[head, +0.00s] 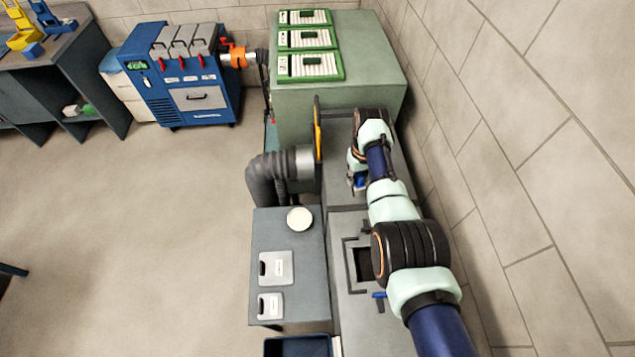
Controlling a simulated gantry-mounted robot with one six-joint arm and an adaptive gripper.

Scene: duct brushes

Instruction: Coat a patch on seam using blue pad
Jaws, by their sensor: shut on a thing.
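My arm reaches away along the wall, and my gripper (354,172) hangs over the grey duct (338,135). The gripper is mostly hidden by my own wrist. It is shut on a small blue item, which looks like the blue pad (360,182), close above the duct top. Whether the pad touches the surface cannot be told. A dark joint line, perhaps the seam (345,208), crosses the duct on the near side of the gripper. A second blue item (379,295) lies beside the square duct opening (364,264).
A grey side table (285,235) left of the duct holds a white round dish (300,219) and two labelled plates (277,268). A flexible hose (263,178) and yellow-edged flange (318,135) stand left of the gripper. The wall (530,150) is close on the right.

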